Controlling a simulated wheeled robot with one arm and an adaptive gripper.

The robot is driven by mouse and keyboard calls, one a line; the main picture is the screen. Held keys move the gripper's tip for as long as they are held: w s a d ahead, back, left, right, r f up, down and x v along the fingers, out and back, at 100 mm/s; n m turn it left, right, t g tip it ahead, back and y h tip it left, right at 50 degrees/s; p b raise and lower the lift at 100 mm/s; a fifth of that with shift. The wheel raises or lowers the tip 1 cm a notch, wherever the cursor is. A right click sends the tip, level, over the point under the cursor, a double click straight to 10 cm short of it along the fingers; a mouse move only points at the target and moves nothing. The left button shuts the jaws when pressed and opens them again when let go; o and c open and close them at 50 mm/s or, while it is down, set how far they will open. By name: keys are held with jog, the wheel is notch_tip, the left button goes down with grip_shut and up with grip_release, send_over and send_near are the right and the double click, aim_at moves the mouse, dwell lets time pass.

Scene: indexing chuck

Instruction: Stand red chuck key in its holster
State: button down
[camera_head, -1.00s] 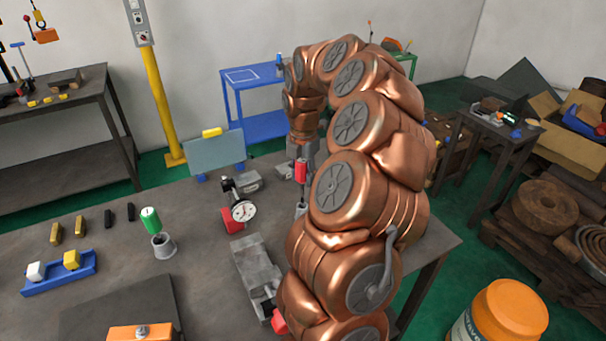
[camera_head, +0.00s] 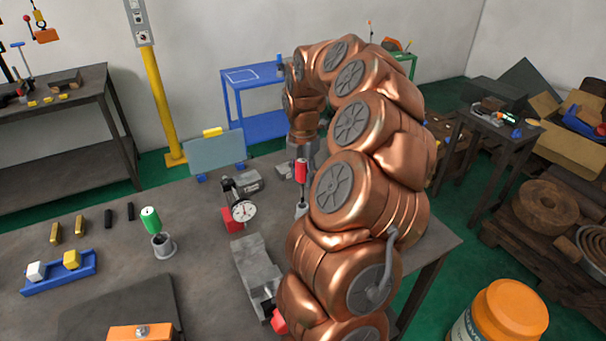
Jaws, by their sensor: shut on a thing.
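The red chuck key (camera_head: 301,170) stands upright beyond the middle of the workbench, its shank pointing down. A small grey cup, which looks like its holster (camera_head: 301,210), shows just below the shank. It is partly hidden by my arm, and I cannot tell how deep the shank sits. My gripper (camera_head: 301,154) is above the red handle, shut on the key; its fingertips are small and partly hidden. A green-handled key (camera_head: 150,220) stands in another grey cup (camera_head: 163,246) to the left.
A dial gauge (camera_head: 242,211) on a red base stands left of the red key. A grey vise-like block (camera_head: 257,267) lies nearer. A blue tray (camera_head: 60,275) with two blocks is at the left. Bare bench (camera_head: 205,290) lies between.

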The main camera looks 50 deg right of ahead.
aim_at(303, 194)
jog(key=shift+f+b, duration=1.4)
jog(key=shift+f, duration=1.55)
jog(key=c, duration=0.6)
grip_release()
jog(key=shift+c, duration=0.2)
notch_tip(303, 194, up, 11)
jog(key=shift+r, duration=0.5)
